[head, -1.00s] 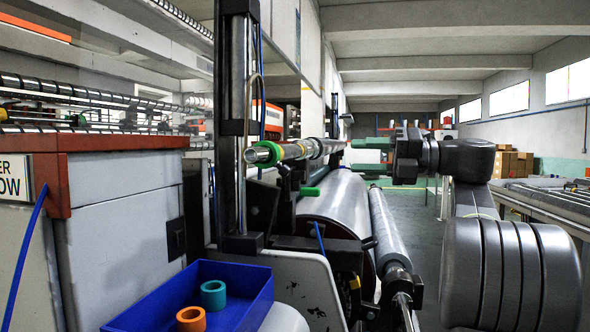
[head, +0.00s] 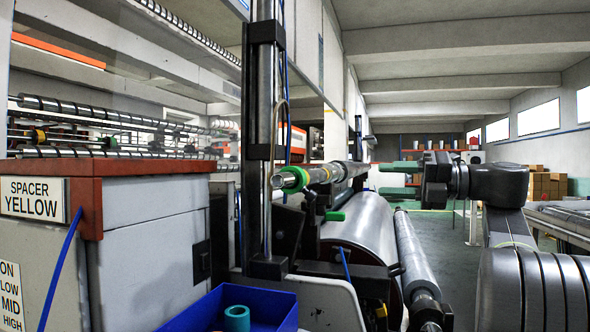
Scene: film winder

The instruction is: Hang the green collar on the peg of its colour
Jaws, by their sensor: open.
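A green collar (head: 293,179) sits around the near end of a metal shaft (head: 335,172) in the middle of the head view. A teal collar (head: 237,318) stands in the blue bin at the bottom edge, partly cut off. My gripper (head: 399,179) is at centre right, with its green-tipped fingers pointing left. The fingers are apart, with nothing between them. In the picture it is to the right of the green collar, with a clear gap. I cannot make out a green peg.
A grey cabinet with a red-brown top and a "SPACER YELLOW" sign (head: 33,198) stands at left. The blue bin (head: 270,312) is in front. A black upright post (head: 265,130) rises beside the collar. Large rollers (head: 360,235) lie below the shaft. Open floor shows at centre right.

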